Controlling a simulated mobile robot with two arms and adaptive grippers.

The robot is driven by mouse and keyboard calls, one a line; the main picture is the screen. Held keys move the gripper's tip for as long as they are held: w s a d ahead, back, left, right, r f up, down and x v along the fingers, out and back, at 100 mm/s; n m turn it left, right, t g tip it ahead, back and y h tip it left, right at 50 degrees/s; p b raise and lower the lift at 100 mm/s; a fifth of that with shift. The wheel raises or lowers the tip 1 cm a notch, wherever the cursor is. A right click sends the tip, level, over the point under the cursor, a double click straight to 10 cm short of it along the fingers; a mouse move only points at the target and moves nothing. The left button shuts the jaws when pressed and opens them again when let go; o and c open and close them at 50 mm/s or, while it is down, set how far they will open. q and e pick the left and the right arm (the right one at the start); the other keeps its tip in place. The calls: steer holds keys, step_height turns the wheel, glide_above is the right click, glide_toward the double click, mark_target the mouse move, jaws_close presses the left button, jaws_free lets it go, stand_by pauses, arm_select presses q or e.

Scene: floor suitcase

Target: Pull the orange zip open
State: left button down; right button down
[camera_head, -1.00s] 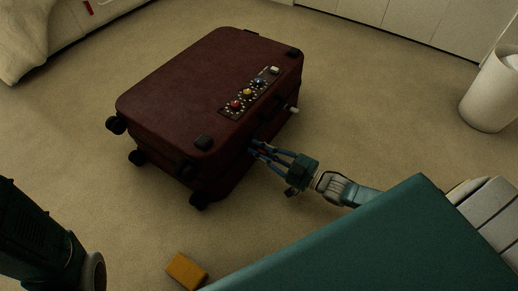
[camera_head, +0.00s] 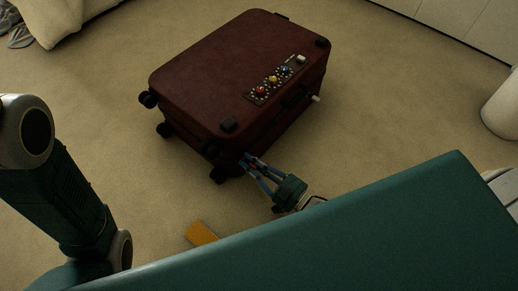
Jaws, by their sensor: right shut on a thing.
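A dark red suitcase (camera_head: 230,75) lies flat on the carpet. My right gripper (camera_head: 246,162) reaches in from the lower right to the suitcase's near side, close to its front corner. Its fingers are shut on a small zip pull at the seam; the pull is mostly hidden between the fingertips, so its colour is hard to tell. A white tab (camera_head: 316,98) sticks out farther along the same side. My left arm stands at the left edge, but its gripper is not in view.
A panel with red, yellow and blue knobs (camera_head: 274,79) is on the suitcase top. Black wheels (camera_head: 164,130) stick out at its left end. An orange-yellow block (camera_head: 200,233) lies on the floor in front. A white bin (camera_head: 502,110) stands at right.

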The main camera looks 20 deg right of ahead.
steer(key=shift+s+a+f, duration=0.2)
steer(key=shift+s+f, duration=0.05)
steer(key=c, duration=1.9)
jaws_free()
steer(key=shift+o, duration=1.1)
steer(key=shift+w+r, duration=0.1)
steer(key=v, duration=1.2)
steer(key=shift+d, duration=0.1)
